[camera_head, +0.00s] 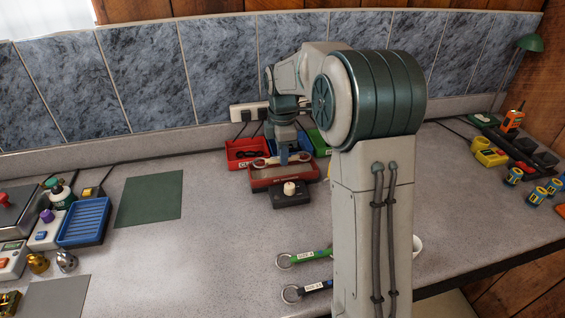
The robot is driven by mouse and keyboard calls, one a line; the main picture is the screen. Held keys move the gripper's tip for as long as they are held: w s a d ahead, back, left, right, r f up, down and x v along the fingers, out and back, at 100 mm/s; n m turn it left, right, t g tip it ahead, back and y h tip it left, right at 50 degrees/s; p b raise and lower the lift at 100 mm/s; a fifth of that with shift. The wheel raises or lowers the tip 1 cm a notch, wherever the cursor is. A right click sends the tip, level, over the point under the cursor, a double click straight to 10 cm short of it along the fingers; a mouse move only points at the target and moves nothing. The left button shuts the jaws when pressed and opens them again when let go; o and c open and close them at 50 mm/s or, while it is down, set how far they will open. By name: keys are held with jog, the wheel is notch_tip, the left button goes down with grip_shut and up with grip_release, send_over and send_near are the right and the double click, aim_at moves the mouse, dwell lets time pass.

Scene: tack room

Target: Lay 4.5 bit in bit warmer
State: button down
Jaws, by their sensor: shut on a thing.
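My gripper (284,155) points down at the back middle of the counter and is shut on a bit (262,162) with a ring at each end. The bit lies across, over the top of a red box with a dark top (284,183), which looks like the bit warmer. I cannot tell whether the bit touches it. The held bit's size label cannot be read. Two other bits, one with a green tag (308,256) and one with a dark blue tag (314,288), lie on the counter at the front, partly hidden by my arm.
A black block with a pale knob (290,190) stands before the warmer. Red (240,150) and green (319,143) bins stand behind. A blue tray (84,222) and a dark green mat (150,198) are at left. Yellow-blue spools (535,195) stand at right. The counter's centre-left is clear.

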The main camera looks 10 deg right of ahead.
jog(key=shift+f+p, duration=0.3)
jog(key=shift+f, duration=1.7)
jog(key=shift+f, duration=0.15)
jog(key=c, duration=1.6)
grip_release()
